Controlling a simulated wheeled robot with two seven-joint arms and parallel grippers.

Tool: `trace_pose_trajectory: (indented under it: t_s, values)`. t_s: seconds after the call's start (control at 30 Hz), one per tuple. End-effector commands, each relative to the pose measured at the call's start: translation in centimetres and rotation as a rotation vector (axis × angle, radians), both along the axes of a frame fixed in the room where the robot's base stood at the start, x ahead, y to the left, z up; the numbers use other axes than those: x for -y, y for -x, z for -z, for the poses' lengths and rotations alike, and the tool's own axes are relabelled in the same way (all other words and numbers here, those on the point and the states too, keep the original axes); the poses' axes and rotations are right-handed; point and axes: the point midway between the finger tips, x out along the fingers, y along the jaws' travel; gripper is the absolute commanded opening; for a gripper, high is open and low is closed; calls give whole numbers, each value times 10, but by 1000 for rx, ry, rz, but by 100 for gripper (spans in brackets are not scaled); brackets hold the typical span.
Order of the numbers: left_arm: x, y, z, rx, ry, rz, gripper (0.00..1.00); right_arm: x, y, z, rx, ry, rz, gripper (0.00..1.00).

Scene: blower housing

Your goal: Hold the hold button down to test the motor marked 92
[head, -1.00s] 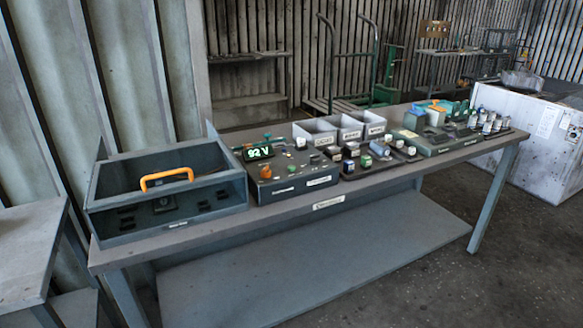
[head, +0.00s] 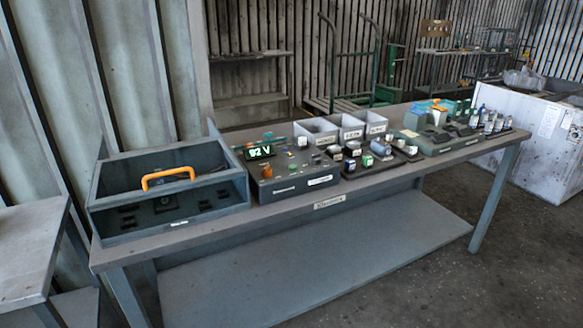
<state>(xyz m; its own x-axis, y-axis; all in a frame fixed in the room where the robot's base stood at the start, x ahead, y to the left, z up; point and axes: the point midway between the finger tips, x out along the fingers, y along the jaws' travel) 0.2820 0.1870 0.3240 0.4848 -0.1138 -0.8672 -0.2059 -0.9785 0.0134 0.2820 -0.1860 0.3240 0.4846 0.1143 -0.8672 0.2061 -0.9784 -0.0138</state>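A dark test box (head: 290,178) stands on the workbench, left of the middle. Its green display (head: 259,151) reads what looks like "92 V". Several small knobs and buttons sit on its top, one of them orange (head: 267,171); I cannot tell which is the hold button. Small motor-like cylinders stand in a dark tray (head: 372,168) to the right of the box, and more stand at the bench's right end (head: 487,120). Their markings are too small to read. Neither of my grippers is in view.
A dark open-topped case with an orange handle (head: 168,176) stands at the bench's left end. Three grey labelled bins (head: 316,133) stand behind the test box. A green fixture (head: 445,143) stands farther right. The bench's lower shelf (head: 320,262) is clear. A white crate (head: 533,140) stands at right.

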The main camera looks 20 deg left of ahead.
Motion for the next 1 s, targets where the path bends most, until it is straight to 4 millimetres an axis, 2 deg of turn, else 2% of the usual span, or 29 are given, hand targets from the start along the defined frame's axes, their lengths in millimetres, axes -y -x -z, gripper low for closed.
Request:
trace_pose_trajectory:
  t_s: [0.2,0.23,0.4,1.0]
  values:
    - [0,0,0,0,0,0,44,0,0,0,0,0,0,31]
    - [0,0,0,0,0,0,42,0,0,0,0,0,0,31]
    - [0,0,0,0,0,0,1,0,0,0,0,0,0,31]
    - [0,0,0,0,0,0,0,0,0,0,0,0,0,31]
